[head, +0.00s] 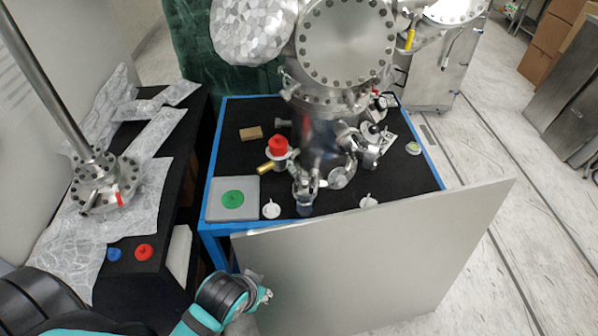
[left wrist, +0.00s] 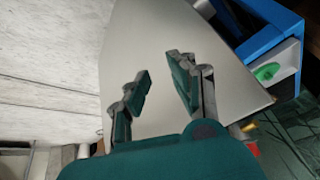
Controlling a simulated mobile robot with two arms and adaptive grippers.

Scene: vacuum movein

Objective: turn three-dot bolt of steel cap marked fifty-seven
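A steel vacuum chamber (head: 322,130) stands on a black-topped table with a blue frame (head: 213,160) in the head view. A large round steel cover ringed with bolts (head: 347,42) faces me at its top. Smaller steel ports and caps (head: 342,177) sit around its lower part. No number or dot marking is readable, so I cannot tell which cap is marked fifty-seven. My left gripper (head: 264,294) is low in front of the table, by the grey panel. In the left wrist view its two fingers (left wrist: 158,90) are apart with nothing between them. My right gripper is not in view.
A tilted grey panel (head: 380,260) blocks the table's front. On the table are a grey plate (head: 220,212) with a green disc (head: 232,198), a red cap (head: 278,146) and white lids (head: 271,210). A foil-covered bench with a steel flange (head: 108,190) stands left.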

